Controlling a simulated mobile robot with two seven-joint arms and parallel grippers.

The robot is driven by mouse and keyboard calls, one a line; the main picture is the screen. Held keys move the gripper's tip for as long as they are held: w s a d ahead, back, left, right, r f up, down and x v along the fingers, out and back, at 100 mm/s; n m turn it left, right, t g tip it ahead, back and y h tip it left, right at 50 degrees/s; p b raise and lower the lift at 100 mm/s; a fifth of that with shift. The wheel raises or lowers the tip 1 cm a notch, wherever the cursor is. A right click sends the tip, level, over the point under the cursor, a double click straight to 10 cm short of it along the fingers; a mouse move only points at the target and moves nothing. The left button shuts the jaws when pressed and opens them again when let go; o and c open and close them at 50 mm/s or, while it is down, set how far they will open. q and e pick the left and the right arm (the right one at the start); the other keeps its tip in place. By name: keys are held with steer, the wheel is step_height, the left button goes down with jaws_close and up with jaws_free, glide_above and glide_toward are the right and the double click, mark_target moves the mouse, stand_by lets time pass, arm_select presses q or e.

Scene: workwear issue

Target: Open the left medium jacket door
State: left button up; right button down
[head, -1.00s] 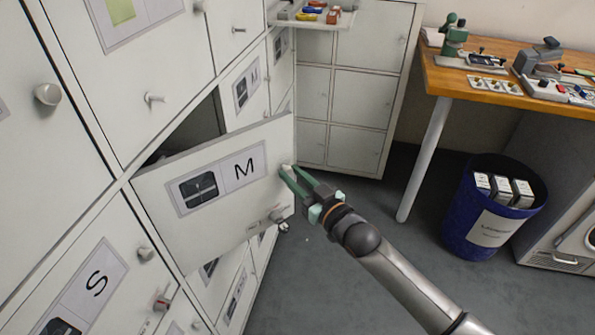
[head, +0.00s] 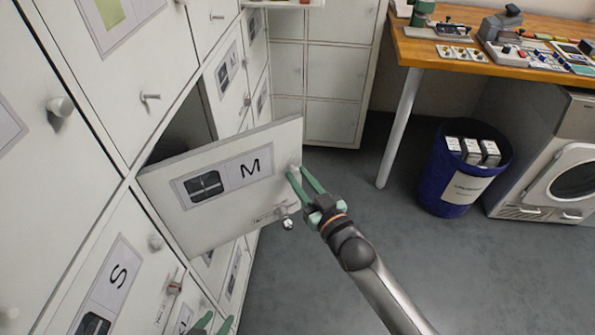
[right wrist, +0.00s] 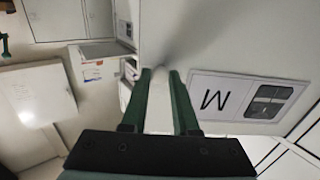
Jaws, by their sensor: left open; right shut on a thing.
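The medium jacket door (head: 235,210), a white panel with a jacket picture and the letter M, stands swung out from the locker wall, with a dark gap (head: 185,130) behind it. My right gripper (head: 297,171) is shut on the pale knob (head: 293,163) near the door's free edge. In the right wrist view the two green fingers (right wrist: 160,78) are on either side of a white knob, with the M label (right wrist: 240,97) to the right. My left gripper (head: 214,324) is open at the bottom edge of the head view, mostly cut off, with only green fingertips showing.
A lock with a metal piece (head: 286,218) sits low on the door's free edge. A closed S door (head: 118,265) is at lower left. A wooden bench (head: 480,58), a blue bin (head: 462,165) and a white front-loading machine (head: 545,160) stand at right. Floor between is clear.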

stand_by(0.4)
steer(key=c, duration=0.7)
jaws_free()
steer(key=shift+s+d, duration=0.1)
steer(key=shift+s, duration=0.05)
steer(key=v, duration=1.2)
steer(key=shift+s+b, duration=0.15)
steer(key=shift+b, duration=0.15)
